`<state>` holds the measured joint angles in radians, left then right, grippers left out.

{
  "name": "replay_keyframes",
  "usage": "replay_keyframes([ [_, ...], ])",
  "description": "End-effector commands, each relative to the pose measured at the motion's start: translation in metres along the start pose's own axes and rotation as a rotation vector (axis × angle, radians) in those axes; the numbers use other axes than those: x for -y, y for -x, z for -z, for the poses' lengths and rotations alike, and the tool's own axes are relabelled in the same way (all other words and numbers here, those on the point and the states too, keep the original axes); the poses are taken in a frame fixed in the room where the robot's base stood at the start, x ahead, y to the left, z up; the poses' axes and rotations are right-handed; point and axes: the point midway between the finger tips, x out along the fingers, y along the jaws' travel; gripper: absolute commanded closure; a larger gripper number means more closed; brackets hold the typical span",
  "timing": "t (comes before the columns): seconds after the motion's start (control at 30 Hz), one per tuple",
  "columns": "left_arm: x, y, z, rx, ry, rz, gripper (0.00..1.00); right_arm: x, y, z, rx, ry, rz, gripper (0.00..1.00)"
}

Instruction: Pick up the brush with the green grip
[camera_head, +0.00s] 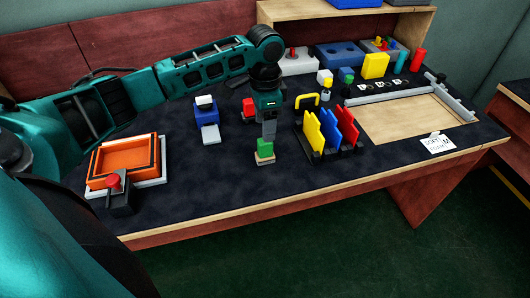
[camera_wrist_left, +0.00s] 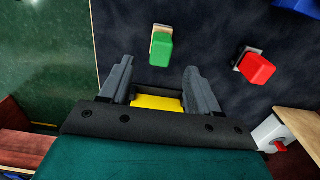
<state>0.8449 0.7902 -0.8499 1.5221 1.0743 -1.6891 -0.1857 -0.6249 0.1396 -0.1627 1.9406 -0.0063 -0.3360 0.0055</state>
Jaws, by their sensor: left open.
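The brush with the green grip (camera_head: 265,146) stands on the dark tabletop near its front middle, with a pale base under the green block. My left gripper (camera_head: 269,132) is just above or behind it in the head view and partly overlaps it; the exact gap is hard to tell. In the left wrist view the green grip (camera_wrist_left: 161,49) lies beyond the fingertips of my left gripper (camera_wrist_left: 159,75), which are apart and empty. A similar brush with a red grip (camera_wrist_left: 257,68) lies to its right there; it also shows in the head view (camera_head: 248,107). My right gripper is not in view.
A black rack with blue and yellow panels (camera_head: 327,130) stands close to the right of the gripper. A wooden board (camera_head: 415,115) lies at right.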

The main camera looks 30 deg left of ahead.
Motion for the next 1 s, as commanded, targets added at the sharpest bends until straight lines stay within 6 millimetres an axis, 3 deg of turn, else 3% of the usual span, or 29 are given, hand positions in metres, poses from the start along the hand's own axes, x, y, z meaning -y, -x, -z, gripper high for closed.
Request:
replay_keyframes([
  [0.6, 0.002, -0.072, 0.000, 0.001, -0.001, 0.001, 0.38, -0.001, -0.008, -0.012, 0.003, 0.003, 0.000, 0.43],
  [0.87, 0.002, -0.075, 0.001, -0.002, -0.002, 0.002, 0.38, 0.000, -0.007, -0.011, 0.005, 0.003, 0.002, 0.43],
  [1.0, 0.002, -0.075, 0.001, -0.001, -0.002, 0.002, 0.50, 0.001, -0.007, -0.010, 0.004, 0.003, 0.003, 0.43],
])
